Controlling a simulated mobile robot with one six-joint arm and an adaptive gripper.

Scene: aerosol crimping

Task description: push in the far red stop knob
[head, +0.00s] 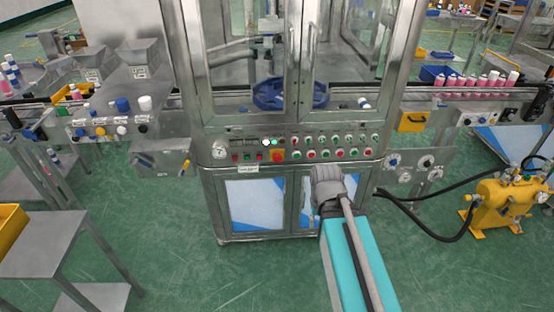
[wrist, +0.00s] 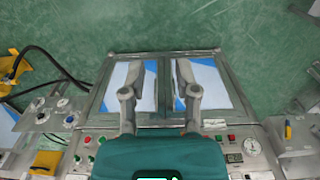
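The machine's control panel (head: 300,145) runs across the front of the steel cabinet, with red, green and other knobs in rows. I cannot tell which is the far stop knob. In the wrist view a red knob (wrist: 231,138) sits at the right and another (wrist: 87,140) at the left. My gripper (wrist: 158,75) is open and empty, its two fingers apart over the cabinet doors. Its body hides the middle of the panel.
Blue-and-white cabinet doors (head: 255,203) lie below the panel. A glazed enclosure with a blue ring (head: 290,94) is above it. Conveyors with cans (head: 470,82) extend at both sides. A yellow pump (head: 505,205) with black hoses stands at the right. Green floor is open in front.

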